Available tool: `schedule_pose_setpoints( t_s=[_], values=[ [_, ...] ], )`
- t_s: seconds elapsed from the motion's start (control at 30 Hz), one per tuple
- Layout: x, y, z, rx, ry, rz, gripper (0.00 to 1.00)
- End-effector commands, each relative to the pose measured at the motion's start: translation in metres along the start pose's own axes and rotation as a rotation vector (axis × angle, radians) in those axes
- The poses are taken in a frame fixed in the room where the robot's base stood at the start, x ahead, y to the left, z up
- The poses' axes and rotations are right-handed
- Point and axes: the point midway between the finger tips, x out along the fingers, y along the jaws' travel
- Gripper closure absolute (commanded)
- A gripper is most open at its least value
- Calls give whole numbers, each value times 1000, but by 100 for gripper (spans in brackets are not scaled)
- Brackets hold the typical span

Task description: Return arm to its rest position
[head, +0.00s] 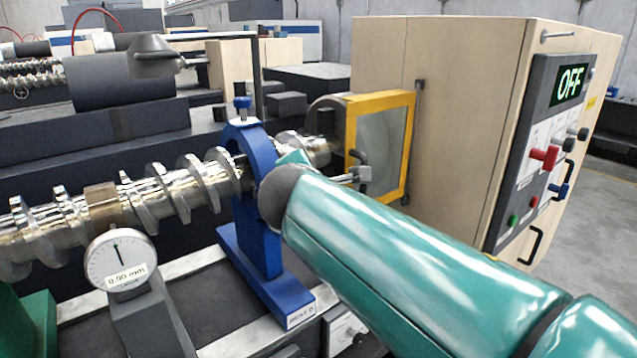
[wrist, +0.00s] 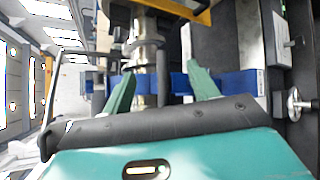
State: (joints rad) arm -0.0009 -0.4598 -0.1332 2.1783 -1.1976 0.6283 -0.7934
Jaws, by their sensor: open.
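My gripper shows in the wrist view (wrist: 158,85) as two green fingers spread apart with nothing between them. The blue steady rest (wrist: 237,84) and the shiny screw shaft (wrist: 147,55) lie beyond the fingers. In the head view my teal arm reaches in from the lower right, and its dark rounded joint is in front of the blue steady rest (head: 262,215). The screw shaft (head: 165,193) runs through the steady rest toward the cabinet. My gripper is mostly hidden behind the arm in the head view; only a small green part shows.
The yellow-framed guard (head: 408,150) stands open by the beige cabinet (head: 460,110). The cabinet's panel display (head: 569,84) reads OFF. Open floor (head: 590,240) lies at the right.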

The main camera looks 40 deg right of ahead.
Motion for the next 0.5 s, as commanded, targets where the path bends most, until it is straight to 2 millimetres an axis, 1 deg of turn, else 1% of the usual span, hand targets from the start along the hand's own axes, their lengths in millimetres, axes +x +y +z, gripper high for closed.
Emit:
schedule_pose_setpoints(
  t_s=[0.43,0.5],
  values=[
    [1,1,-2,-1,1,0,41],
    [0,-2,-4,20,6,-8,41]
  ],
)
